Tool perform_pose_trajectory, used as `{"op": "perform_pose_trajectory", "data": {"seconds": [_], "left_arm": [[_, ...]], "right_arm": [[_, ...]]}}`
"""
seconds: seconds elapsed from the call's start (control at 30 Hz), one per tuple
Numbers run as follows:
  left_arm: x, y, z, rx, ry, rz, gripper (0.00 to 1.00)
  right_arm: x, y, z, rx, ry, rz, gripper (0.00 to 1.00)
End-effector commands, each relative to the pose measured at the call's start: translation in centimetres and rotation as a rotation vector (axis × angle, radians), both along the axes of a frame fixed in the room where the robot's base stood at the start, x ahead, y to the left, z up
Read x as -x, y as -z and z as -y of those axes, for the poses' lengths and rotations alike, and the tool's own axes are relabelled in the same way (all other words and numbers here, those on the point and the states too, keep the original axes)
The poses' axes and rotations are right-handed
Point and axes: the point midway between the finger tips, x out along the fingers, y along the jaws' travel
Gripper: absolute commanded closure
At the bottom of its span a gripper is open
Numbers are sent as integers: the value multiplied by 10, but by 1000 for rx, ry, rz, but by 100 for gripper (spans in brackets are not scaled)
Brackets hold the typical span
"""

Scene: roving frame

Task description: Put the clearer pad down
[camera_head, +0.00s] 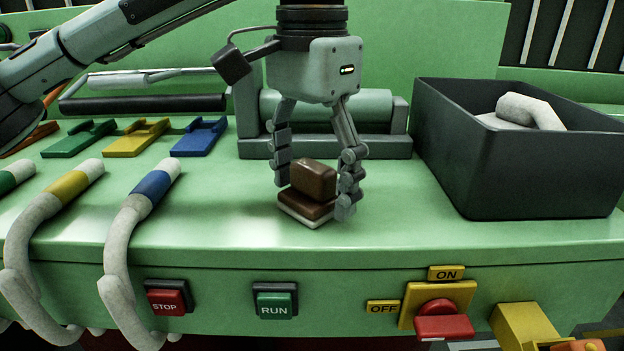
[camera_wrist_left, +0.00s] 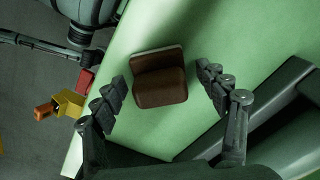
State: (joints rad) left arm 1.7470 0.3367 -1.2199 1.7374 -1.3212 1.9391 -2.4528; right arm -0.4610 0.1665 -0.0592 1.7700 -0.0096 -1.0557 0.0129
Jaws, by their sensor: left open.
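The clearer pad (camera_head: 314,180) is a brown block on a wider brown base with a pale underside. It rests on the green machine top (camera_head: 230,235), near the middle. My left gripper (camera_head: 312,190) points down over it with its fingers spread, one on each side. In the left wrist view the pad (camera_wrist_left: 160,82) lies between the open fingers (camera_wrist_left: 165,88), with green surface showing on both sides, so the fingers look apart from it. My right gripper is in neither view.
A dark bin (camera_head: 520,170) with a pale object (camera_head: 530,110) stands at the right. Behind the pad is a grey roller unit (camera_head: 330,145). Green, yellow and blue clips (camera_head: 200,136) and pale banded tubes (camera_head: 125,230) lie left. Buttons and a red switch (camera_head: 440,320) line the front face.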

Motion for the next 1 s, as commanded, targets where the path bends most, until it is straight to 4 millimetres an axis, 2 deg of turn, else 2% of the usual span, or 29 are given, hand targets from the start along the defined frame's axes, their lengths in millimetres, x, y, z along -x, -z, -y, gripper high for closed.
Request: {"op": "perform_pose_trajectory", "data": {"seconds": [0.1,0.33,0.4,0.6,1.0], "left_arm": [[0,-19,1,2,0,4,26],[-1,-60,0,1,-2,4,26],[0,-68,0,0,-1,3,26],[0,-76,0,1,1,1,26],[0,-76,0,1,1,1,26]], "right_arm": [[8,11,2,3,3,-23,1],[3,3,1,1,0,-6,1],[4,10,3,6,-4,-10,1],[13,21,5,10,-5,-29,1],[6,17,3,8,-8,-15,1]]}}
